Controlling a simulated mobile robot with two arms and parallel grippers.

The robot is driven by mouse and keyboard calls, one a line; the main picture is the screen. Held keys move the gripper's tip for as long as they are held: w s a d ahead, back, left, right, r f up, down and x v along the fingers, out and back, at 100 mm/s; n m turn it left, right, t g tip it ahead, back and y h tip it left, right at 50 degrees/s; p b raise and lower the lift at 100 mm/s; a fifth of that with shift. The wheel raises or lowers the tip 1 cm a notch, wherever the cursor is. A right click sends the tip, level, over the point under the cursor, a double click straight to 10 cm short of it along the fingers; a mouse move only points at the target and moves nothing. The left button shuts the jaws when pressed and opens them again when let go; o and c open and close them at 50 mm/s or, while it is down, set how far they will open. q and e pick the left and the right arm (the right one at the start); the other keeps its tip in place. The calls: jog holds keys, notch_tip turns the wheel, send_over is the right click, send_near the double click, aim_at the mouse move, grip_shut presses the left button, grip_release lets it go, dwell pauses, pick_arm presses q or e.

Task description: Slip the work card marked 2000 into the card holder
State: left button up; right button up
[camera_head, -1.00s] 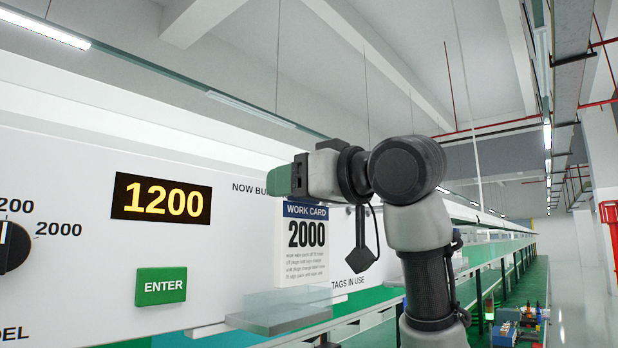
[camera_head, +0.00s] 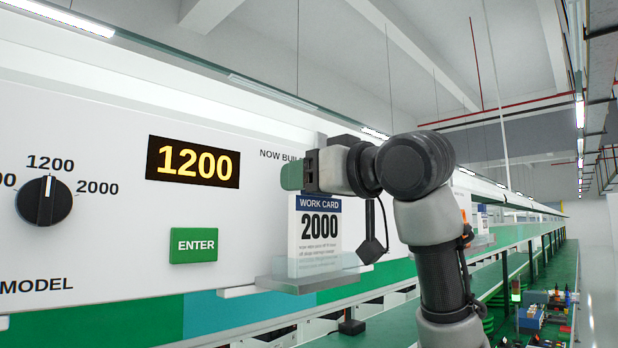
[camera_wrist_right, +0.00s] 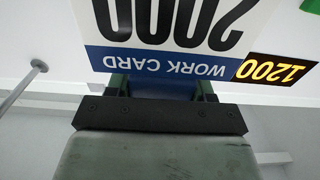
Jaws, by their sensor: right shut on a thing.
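The white work card marked 2000 (camera_head: 319,227), with a blue header, is upright in the head view. Its lower part shows through the clear front of the card holder (camera_head: 300,284), a grey ledge with a transparent lip. I cannot tell whether its bottom edge rests on the ledge. My right gripper (camera_head: 293,178) is at the card's top edge and shut on it. In the right wrist view the card (camera_wrist_right: 165,62) appears upside down, its top edge between the fingers (camera_wrist_right: 160,88). My left gripper is not in view.
The white panel carries a display (camera_head: 194,162) reading 1200, a green ENTER button (camera_head: 193,245) and a black model dial (camera_head: 44,202) pointing at 1200. A green line (camera_head: 540,262) with several items runs away to the right.

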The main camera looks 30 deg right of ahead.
jog(key=o, duration=1.3)
jog(key=shift+s+d+b, duration=0.15)
jog(key=shift+s+b, duration=0.15)
jog(key=b+v, duration=0.4)
jog(key=v, duration=0.6)
